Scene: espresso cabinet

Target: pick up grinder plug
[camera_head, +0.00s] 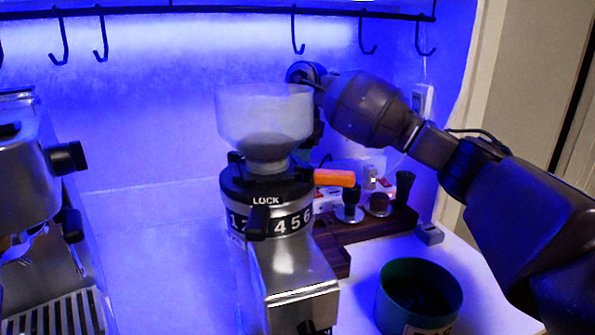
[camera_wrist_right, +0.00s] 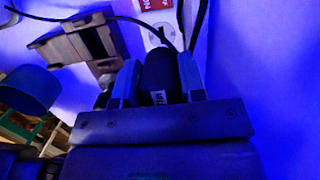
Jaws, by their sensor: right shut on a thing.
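The grinder plug (camera_wrist_right: 159,76) is a black block with pale lettering in the right wrist view. My right gripper (camera_wrist_right: 158,66) is shut on it, with one finger on each side. A black cable runs above the plug. In the head view my right arm reaches behind the grinder, and its gripper is mostly hidden by the grinder's hopper (camera_head: 264,115). The plug cannot be made out there. The grinder (camera_head: 290,265) is silver and black with a numbered dial. A white socket face (camera_wrist_right: 160,34) shows just beyond the plug. My left gripper is in neither view.
A wooden stand (camera_head: 365,228) with tampers is behind the grinder. A dark round bin (camera_head: 419,296) stands at front right. The espresso machine (camera_head: 30,180) is at left. A hook rail (camera_head: 220,11) spans the top. A small grey box (camera_head: 429,234) sits right of the stand.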

